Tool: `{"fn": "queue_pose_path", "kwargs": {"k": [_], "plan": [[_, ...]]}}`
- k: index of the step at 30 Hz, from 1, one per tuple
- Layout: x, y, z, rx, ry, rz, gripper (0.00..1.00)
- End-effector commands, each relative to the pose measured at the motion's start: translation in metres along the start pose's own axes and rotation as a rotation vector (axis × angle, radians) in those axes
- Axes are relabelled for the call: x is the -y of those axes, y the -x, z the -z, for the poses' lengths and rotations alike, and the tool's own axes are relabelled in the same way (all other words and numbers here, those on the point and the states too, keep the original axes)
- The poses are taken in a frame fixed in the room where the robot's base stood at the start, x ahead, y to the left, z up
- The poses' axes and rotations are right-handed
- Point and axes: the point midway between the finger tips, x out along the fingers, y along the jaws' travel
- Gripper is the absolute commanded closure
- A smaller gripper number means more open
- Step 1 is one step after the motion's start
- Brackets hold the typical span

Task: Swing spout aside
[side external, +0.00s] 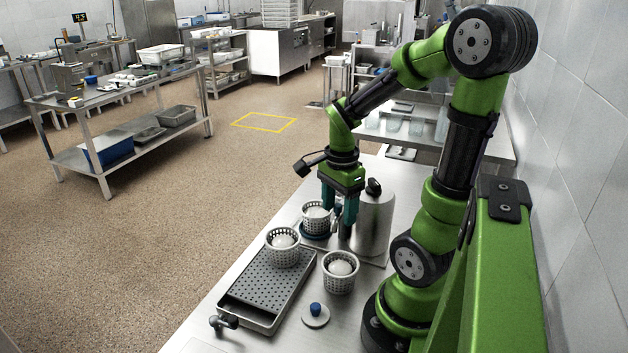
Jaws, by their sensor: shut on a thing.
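A steel cylinder with a black knob (374,222) stands on a flat steel plate on the counter. My gripper (338,218), with teal fingers pointing down, is just left of the cylinder, low beside it. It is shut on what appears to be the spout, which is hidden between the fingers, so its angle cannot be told. A white perforated basket (316,219) with a pale round item in it stands on a dark blue round base, left of the fingers and close to them.
A second basket (282,252) stands on the perforated drip tray (262,285), which has a valve at its front. A third basket (340,277) stands right of the tray. A round lid with a blue knob (316,313) lies in front. The counter's left strip is clear.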

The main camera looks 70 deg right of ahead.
Motion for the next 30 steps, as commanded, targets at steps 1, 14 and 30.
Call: {"fn": "queue_pose_path", "kwargs": {"k": [1, 14, 30], "plan": [[-0.001, 0.004, 0.0, 0.001, -0.004, -0.003, 0.5], [0.0, 0.039, -0.001, 0.002, -0.002, -0.001, 0.51], [0.001, 0.046, -0.001, 0.001, 0.047, 0.004, 0.51]]}}
